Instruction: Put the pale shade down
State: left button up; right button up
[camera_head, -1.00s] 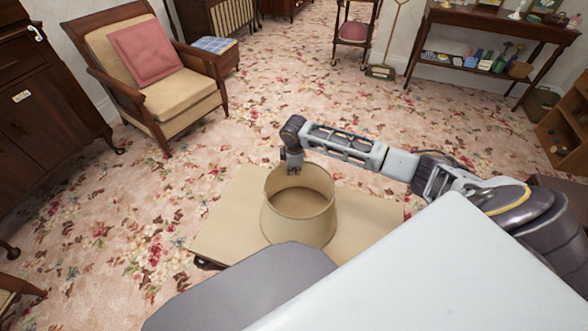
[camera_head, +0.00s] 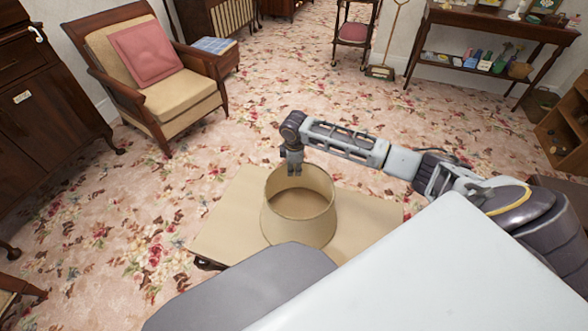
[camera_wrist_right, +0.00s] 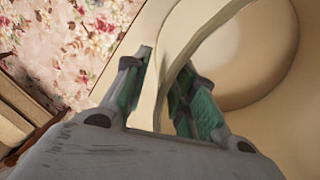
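The pale shade (camera_head: 300,222), a beige open-topped drum wider at its base, stands upright on a low tan-topped table (camera_head: 228,213). My right gripper (camera_head: 294,172) is at the shade's far upper rim, pointing down. In the right wrist view the gripper (camera_wrist_right: 160,78) is open, with one finger outside and one inside the wall of the shade (camera_wrist_right: 262,45). A gap shows between the outer finger and the wall; contact of the inner finger is unclear. My left gripper is out of view.
A wooden armchair (camera_head: 188,92) with a pink cushion stands at the upper left, beside a dark cabinet (camera_head: 45,95). A side table (camera_head: 480,32) with small items is at the upper right. Flowered carpet lies open beyond the low table.

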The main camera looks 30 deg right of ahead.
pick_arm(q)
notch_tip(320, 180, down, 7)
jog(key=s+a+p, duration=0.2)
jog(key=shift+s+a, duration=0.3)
pick_arm(e)
notch_tip(320, 180, up, 10)
jog(key=s, duration=0.1)
jog(key=shift+s+a, duration=0.15)
jog(key=shift+a, duration=0.2)
pick_arm(q)
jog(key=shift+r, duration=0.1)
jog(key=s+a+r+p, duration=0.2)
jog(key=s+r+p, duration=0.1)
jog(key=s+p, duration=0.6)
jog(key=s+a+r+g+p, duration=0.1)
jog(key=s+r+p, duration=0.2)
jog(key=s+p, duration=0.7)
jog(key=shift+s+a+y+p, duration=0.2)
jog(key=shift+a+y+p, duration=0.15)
jog(key=shift+p, duration=0.95)
pick_arm(e)
notch_tip(320, 180, up, 21)
jog(key=shift+r, duration=0.2)
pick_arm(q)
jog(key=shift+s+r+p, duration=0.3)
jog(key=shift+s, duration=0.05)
pick_arm(e)
jog(key=shift+r, duration=0.3)
